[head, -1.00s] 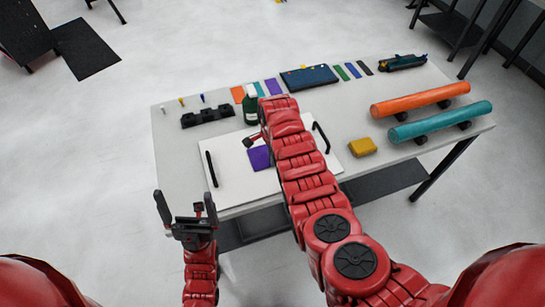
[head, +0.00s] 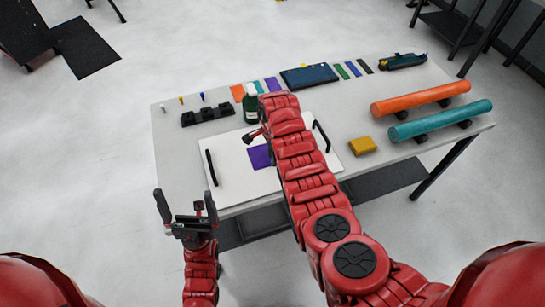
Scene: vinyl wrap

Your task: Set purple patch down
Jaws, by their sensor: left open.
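The purple patch (head: 260,157) lies on the white board (head: 233,172) at the table's near left. My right arm reaches over the board, its links covering the board's middle right and perhaps the patch's right edge. Only a small dark and red part of my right gripper (head: 252,137) shows just above the patch. Its fingers are mostly hidden, so I cannot tell whether it is open or touches the patch. My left gripper (head: 186,205) is open and empty, in front of the table's near left edge.
Black handles (head: 211,168) flank the board. A dark green bottle (head: 250,104) stands behind it, beside a black rack (head: 208,115). Colour swatches, a blue case (head: 309,77), a yellow block (head: 362,146), an orange roll (head: 420,99) and a teal roll (head: 440,120) occupy the table.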

